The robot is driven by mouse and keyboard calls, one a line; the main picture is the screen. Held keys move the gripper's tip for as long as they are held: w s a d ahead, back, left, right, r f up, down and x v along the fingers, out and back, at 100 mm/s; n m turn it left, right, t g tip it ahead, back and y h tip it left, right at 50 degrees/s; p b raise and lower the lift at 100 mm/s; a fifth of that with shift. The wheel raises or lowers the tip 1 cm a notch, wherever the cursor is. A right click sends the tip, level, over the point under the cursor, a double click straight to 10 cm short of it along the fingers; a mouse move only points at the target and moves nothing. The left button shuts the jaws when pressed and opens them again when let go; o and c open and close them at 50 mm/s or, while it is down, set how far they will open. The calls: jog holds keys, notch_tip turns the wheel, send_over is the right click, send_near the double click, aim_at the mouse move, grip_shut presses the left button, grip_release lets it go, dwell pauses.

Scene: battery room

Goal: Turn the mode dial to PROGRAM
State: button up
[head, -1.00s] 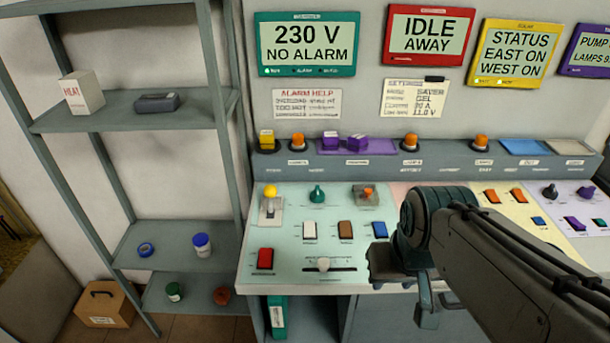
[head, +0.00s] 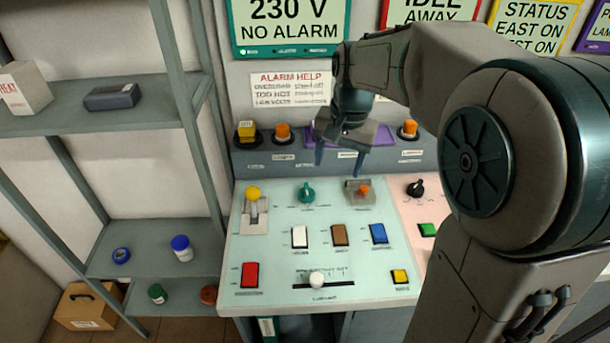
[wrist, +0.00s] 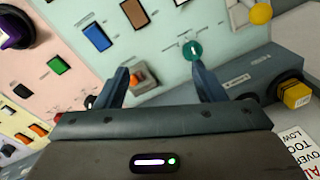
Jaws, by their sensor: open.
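A teal dial (head: 306,192) stands on the pale green part of the console, at its back, between the yellow-knobbed lever and an orange-topped control. It also shows in the wrist view (wrist: 192,50), near the right finger. A black dial (head: 416,188) stands on the pink part to the right. The labels are too small to read, so I cannot tell which is the mode dial. My gripper (head: 338,168) is open and empty, fingers pointing down, above the back of the console and a little right of the teal dial. The wrist view shows both fingers (wrist: 165,82) apart.
A yellow-knobbed lever (head: 254,193) and an orange-topped control (head: 363,189) flank the teal dial. Several rocker switches and a white slider knob (head: 317,280) lie nearer. A raised ledge with orange buttons (head: 283,131) and a purple tray (head: 378,136) runs behind. Grey shelves (head: 110,103) stand left.

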jog(key=m, duration=0.2)
send_over(306, 189)
notch_tip(306, 189, down, 3)
jog(key=shift+g+h, duration=0.4)
notch_tip(306, 189, down, 14)
jog(key=c, duration=1)
